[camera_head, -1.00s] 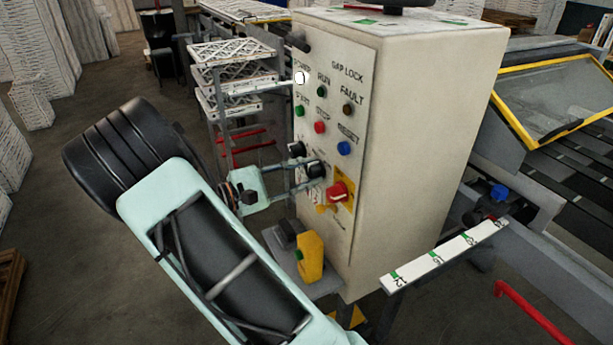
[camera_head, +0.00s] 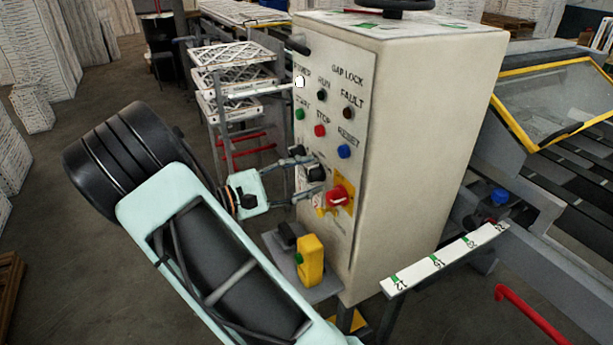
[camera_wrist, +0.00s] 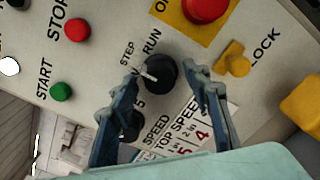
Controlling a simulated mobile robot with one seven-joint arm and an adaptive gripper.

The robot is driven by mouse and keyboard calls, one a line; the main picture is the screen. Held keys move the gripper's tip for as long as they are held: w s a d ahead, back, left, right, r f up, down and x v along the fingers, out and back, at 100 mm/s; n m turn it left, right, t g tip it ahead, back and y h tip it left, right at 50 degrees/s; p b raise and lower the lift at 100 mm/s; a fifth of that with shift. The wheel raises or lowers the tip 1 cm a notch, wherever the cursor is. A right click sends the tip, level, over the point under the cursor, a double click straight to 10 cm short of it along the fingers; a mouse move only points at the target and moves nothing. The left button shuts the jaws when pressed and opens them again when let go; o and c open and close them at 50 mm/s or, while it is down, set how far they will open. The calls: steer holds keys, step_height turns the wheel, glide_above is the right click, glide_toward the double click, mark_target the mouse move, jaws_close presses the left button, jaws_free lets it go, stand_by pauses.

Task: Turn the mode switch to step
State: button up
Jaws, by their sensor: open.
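The mode switch is a black knob (camera_wrist: 161,73) with a white pointer, on the panel near the STEP and RUN labels. In the wrist view its pointer lies toward the left, on the STEP side, partly close behind the left fingertip. In the head view the knob (camera_head: 316,173) is on the front of the beige cabinet (camera_head: 440,130). My gripper (camera_wrist: 163,75) is open, with one finger on each side of the knob and gaps showing beside it. In the head view my gripper (camera_head: 314,174) is close to the panel. Whether a fingertip touches the knob is unclear.
A second black knob (camera_wrist: 131,127) by the SPEED label is partly behind the left finger. A red knob on a yellow plate (camera_head: 341,194) and a yellow lock tab (camera_wrist: 234,60) are close by. A yellow box (camera_head: 310,260) stands on a small shelf below.

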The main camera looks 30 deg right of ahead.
steer(key=a, duration=1.2)
steer(key=shift+s, duration=0.2)
steer(key=shift+d, duration=0.1)
